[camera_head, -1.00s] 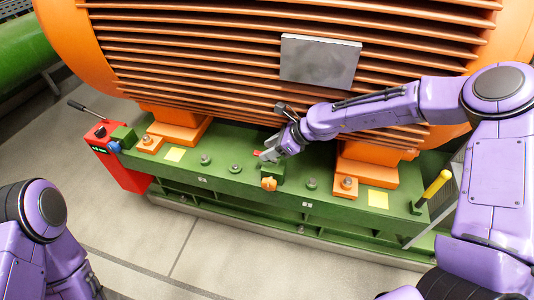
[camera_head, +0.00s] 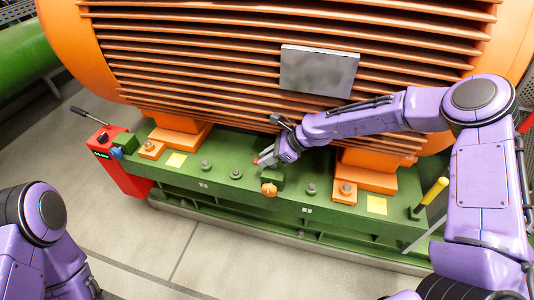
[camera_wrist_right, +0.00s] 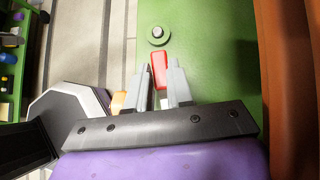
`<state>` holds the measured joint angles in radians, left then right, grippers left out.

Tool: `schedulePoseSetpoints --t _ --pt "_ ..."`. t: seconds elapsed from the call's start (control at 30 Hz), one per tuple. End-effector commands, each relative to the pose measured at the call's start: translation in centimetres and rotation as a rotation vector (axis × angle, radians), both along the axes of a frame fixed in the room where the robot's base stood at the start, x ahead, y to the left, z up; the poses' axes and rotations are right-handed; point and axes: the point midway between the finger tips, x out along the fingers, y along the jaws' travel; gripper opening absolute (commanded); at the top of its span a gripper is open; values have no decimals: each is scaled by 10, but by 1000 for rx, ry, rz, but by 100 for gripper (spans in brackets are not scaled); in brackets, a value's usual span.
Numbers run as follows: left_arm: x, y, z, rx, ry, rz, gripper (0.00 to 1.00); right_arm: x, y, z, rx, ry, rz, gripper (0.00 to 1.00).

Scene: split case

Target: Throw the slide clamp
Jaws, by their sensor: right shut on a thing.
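A small red handle (camera_wrist_right: 159,68) sits between the grey fingers of my right gripper (camera_wrist_right: 159,82) in the right wrist view. In the head view a red tip (camera_head: 256,161) shows just left of my right gripper (camera_head: 264,159). The gripper is shut on this handle, low over the green base. A green block (camera_head: 276,177) with an orange knob (camera_head: 269,189) is beside the gripper at the base's front edge. The gripper hides how the red handle joins the block. My left gripper is out of view; only my left arm shows at lower left.
The large orange finned motor (camera_head: 220,60) rises close behind my right arm. Bolts (camera_head: 236,174) stand along the green base (camera_head: 215,182). A red box (camera_head: 120,165) with a lever is at left, a yellow handle (camera_head: 434,191) at right. The floor in front is clear.

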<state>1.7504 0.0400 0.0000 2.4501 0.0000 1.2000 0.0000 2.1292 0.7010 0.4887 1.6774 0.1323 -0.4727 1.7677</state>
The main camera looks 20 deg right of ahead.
Motion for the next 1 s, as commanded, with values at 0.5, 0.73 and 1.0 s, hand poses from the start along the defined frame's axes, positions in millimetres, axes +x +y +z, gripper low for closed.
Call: schedulePoseSetpoints --t 0.5,0.73,1.0 --pt "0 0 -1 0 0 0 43 0 0 0 1 -1 -4 47" --pt "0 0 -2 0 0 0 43 0 0 0 1 -1 -4 47" --pt "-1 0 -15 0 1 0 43 1 -8 11 2 -6 -140 47"
